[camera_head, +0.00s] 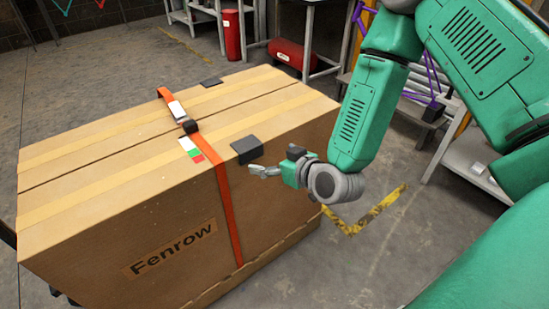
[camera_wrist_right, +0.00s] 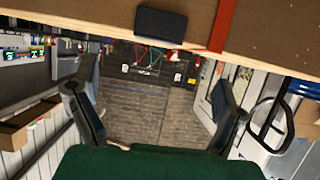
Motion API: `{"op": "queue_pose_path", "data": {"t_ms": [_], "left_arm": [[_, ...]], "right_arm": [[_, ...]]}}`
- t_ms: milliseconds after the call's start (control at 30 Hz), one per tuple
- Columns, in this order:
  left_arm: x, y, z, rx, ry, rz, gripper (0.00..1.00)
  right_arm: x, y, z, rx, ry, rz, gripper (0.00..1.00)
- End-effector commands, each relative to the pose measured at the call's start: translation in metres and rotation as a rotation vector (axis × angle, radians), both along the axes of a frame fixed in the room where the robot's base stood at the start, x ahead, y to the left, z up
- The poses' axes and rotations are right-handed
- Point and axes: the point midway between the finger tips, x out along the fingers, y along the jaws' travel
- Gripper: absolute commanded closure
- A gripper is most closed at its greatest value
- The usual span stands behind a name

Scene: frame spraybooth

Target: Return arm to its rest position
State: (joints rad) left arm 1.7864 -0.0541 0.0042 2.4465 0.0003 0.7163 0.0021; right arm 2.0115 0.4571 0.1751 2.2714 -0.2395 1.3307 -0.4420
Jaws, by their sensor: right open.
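My right arm comes in from the right in the head view, green with grey joints. My right gripper (camera_head: 265,171) is in front of the right part of a large cardboard box (camera_head: 90,215). In the right wrist view the two dark fingers of the right gripper (camera_wrist_right: 158,108) stand wide apart with nothing between them. The box edge (camera_wrist_right: 275,38) runs across the top of that view, with a dark pad (camera_wrist_right: 161,24) and an orange strap (camera_wrist_right: 221,26) on it. I cannot tell the exact gap between gripper and box. My left gripper is not in view.
The box carries the orange strap (camera_head: 228,205) with a buckle, dark pads (camera_head: 247,149) and "Fenrow" lettering. Red cylinders (camera_head: 232,38) and metal stands are behind. A light grey bench (camera_head: 470,165) stands at right. Grey floor with a yellow marking (camera_head: 362,222) is open between.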

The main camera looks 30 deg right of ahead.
Motion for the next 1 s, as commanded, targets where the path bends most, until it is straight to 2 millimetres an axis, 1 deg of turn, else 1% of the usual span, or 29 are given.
{"op": "queue_pose_path", "data": {"t_ms": [100,233,300,367,467,500,567,600,667,700,800,833,900,1000], "left_arm": [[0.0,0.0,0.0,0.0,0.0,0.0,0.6],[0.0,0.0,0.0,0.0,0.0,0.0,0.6],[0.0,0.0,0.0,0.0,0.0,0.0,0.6],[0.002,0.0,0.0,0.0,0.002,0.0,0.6],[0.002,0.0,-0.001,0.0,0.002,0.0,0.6],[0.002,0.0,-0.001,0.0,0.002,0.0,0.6],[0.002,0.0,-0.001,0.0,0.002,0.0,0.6],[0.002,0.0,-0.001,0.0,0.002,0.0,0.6],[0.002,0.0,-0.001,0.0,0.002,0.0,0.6],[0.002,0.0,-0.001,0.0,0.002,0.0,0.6],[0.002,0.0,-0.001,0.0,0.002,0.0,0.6],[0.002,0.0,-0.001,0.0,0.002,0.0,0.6],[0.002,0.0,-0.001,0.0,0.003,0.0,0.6],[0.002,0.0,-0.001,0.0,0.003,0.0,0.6]], "right_arm": [[-0.006,-0.001,0.002,0.0,0.001,0.0,0.09],[-0.007,-0.001,0.002,0.0,0.001,0.001,0.09],[-0.011,0.002,-0.003,0.002,0.021,0.006,0.09],[-0.019,0.007,-0.014,0.005,0.07,0.02,0.09],[-0.051,0.021,-0.05,0.011,0.225,0.054,0.09],[-0.069,0.027,-0.068,0.013,0.308,0.068,0.09],[-0.103,0.034,-0.094,0.011,0.448,0.08,0.09],[-0.126,0.036,-0.11,0.007,0.541,0.081,0.09],[-0.162,0.037,-0.13,-0.004,0.678,0.074,0.09],[-0.185,0.036,-0.14,-0.013,0.761,0.066,0.09],[-0.236,0.03,-0.157,-0.041,0.939,0.03,0.09],[-0.247,0.028,-0.159,-0.049,0.978,0.02,0.09],[-0.27,0.024,-0.163,-0.067,1.054,-0.004,0.09],[-0.287,0.019,-0.165,-0.082,1.111,-0.026,0.09]]}}
